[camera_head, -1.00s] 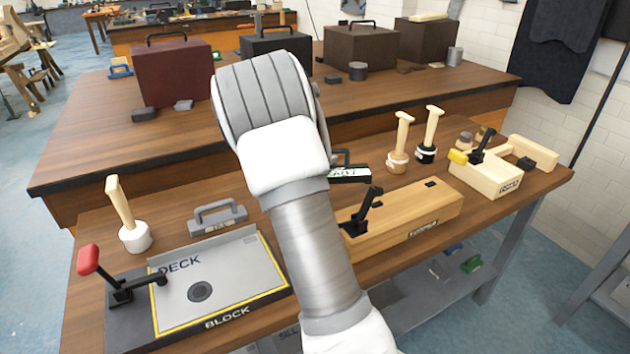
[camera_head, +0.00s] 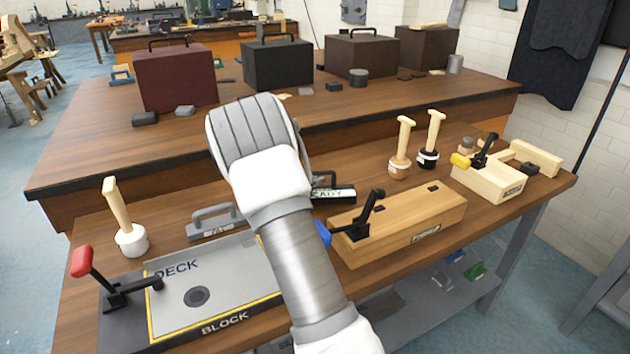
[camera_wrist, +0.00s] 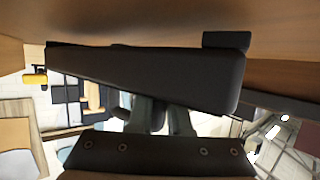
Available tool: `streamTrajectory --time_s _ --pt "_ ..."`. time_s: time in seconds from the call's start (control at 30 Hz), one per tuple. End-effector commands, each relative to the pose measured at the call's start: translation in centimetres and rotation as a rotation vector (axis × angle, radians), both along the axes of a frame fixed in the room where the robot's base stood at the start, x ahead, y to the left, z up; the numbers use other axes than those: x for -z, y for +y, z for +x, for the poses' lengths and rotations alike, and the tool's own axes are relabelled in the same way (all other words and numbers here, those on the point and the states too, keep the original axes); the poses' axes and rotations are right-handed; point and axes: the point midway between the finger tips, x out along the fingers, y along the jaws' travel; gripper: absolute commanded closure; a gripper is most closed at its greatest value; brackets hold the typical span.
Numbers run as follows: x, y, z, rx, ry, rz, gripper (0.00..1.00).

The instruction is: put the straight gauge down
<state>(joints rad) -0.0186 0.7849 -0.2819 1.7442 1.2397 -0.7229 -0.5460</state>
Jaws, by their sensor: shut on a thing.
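In the wrist view my gripper (camera_wrist: 155,118) is shut on a long dark bar, which I take to be the straight gauge (camera_wrist: 145,75). The bar lies across the jaws, with a wooden surface above it in the picture. In the head view my forearm and wrist hide the gripper. A dark bar with a black handle and a pale label ending in "ADY" (camera_head: 334,193) shows just right of my wrist, behind the wooden former block. It seems to be the same held piece; its left end is hidden. I cannot tell whether it touches the bench.
The former block (camera_head: 415,228) with a black clamp stands right of my arm. The DECK block (camera_head: 215,285) with a red-handled clamp and a grey handled gauge (camera_head: 214,223) are left. Mallets (camera_head: 125,225) (camera_head: 400,150) stand on both sides. Bare bench lies between the left mallet and the DECK block.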

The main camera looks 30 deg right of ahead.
Motion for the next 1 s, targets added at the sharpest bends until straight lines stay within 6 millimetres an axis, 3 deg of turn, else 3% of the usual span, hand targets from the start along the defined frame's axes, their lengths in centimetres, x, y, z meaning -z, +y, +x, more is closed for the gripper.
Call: streamTrajectory --time_s 0.4,0.43,0.57,0.87,1.0 --pt "1.0 0.0 0.0 0.000 -0.001 -0.001 1.00" --pt "1.1 0.0 0.0 0.000 0.001 0.000 0.78" --pt "1.2 0.0 -0.1 -0.001 0.003 0.001 0.55" --pt "1.3 0.1 -0.1 0.000 0.006 0.002 0.53" --pt "0.1 0.0 -0.1 0.000 0.005 0.003 0.53"
